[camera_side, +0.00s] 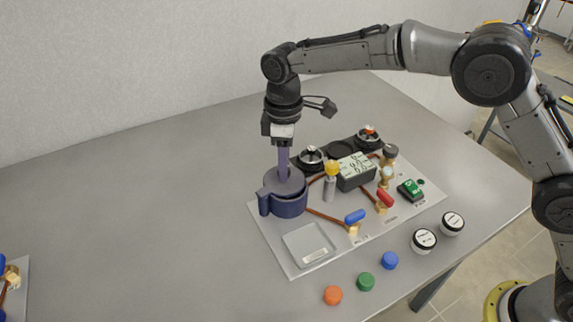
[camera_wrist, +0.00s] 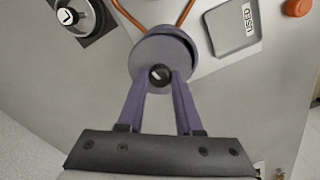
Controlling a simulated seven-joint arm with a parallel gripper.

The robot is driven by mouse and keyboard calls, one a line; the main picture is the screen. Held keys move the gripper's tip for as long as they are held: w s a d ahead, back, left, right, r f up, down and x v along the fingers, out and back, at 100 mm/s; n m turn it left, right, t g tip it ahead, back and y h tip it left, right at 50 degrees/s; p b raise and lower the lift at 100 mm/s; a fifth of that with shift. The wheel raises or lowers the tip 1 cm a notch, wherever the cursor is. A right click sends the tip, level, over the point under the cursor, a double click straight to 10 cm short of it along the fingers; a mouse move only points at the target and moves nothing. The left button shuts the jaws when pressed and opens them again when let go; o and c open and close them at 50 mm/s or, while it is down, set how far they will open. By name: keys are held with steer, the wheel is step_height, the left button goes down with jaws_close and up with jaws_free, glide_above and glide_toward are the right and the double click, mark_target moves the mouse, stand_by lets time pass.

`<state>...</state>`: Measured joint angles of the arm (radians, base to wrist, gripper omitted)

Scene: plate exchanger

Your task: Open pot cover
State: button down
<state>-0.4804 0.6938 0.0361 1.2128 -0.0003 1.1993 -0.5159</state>
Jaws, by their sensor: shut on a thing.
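The pot (camera_side: 290,207) is dark blue-purple with a side handle and stands at the left end of the white board. Its round cover (camera_side: 284,183) lies on top, a little off-centre, and a crescent of the pot (camera_wrist: 187,43) shows beside the cover (camera_wrist: 150,55) in the wrist view. My gripper (camera_side: 283,170) points straight down over the cover. In the wrist view its two purple fingers (camera_wrist: 161,77) are shut on the dark knob (camera_wrist: 160,72) at the cover's middle.
A grey square tray (camera_side: 309,245) lies in front of the pot. Right of it stand a yellow-topped fitting (camera_side: 331,180), a grey meter box (camera_side: 355,171), and blue (camera_side: 355,216) and red (camera_side: 384,198) valve handles. Coloured caps (camera_side: 365,281) lie at the front.

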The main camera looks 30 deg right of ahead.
mark_target(271, 173)
steer(key=w+n, duration=0.1)
steer(key=n, duration=0.1)
steer(key=w+n, duration=0.1)
steer(key=shift+a+n, duration=0.4)
steer(key=n, duration=0.1)
steer(key=w+n, duration=0.1)
steer(key=shift+a+n, duration=0.3)
steer(key=shift+a, duration=0.1)
steer(key=a+n, duration=0.7)
steer(key=n, duration=0.7)
steer(key=shift+w+n, duration=0.4)
steer(key=shift+w, duration=0.05)
steer(key=shift+r, duration=0.1)
steer(key=c, duration=0.6)
jaws_free()
